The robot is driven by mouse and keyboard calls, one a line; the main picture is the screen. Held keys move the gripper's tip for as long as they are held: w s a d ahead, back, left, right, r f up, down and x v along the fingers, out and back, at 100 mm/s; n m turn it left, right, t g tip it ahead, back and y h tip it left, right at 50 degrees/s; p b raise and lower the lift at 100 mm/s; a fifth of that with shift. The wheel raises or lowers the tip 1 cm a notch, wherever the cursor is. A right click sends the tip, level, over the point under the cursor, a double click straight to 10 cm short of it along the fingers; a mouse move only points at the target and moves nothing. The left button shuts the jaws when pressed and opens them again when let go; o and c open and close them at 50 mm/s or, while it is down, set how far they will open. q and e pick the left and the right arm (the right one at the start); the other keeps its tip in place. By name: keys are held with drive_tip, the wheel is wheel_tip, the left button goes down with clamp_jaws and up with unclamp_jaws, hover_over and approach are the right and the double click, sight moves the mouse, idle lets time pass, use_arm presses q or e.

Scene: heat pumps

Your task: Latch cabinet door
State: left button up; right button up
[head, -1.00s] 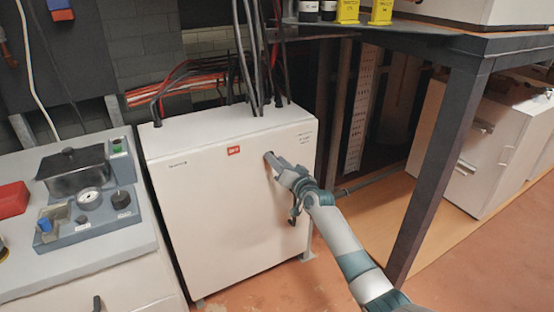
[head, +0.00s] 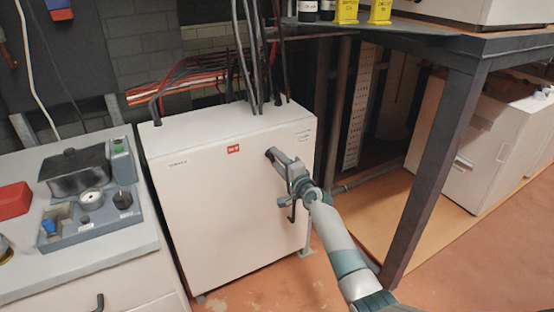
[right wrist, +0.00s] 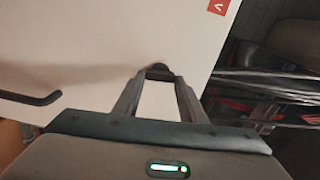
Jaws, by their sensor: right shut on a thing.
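The white cabinet (head: 225,215) stands upright on the floor in the middle of the head view. Its front door looks flush with the body, and a red logo (head: 233,149) marks the upper part. My right gripper (head: 270,155) is at the upper right of this front. In the right wrist view, its fingertips (right wrist: 159,72) meet at a small dark knob (right wrist: 158,67), the latch by its look, and are shut on it. A dark bent handle (right wrist: 32,98) shows on the front at left in that view. My left gripper is out of view.
Black cables (head: 250,55) rise from the cabinet top. A grey bench (head: 85,250) with a control panel stands close on the left. A dark table leg (head: 440,165) rises to the right of my right arm. Reddish floor (head: 265,292) is open in front.

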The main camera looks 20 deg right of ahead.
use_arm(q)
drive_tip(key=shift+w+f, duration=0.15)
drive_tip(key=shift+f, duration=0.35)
use_arm(e)
drive_tip(key=shift+m, duration=0.7)
drive_tip(key=o, duration=1.1)
drive_tip(key=shift+c, duration=0.2)
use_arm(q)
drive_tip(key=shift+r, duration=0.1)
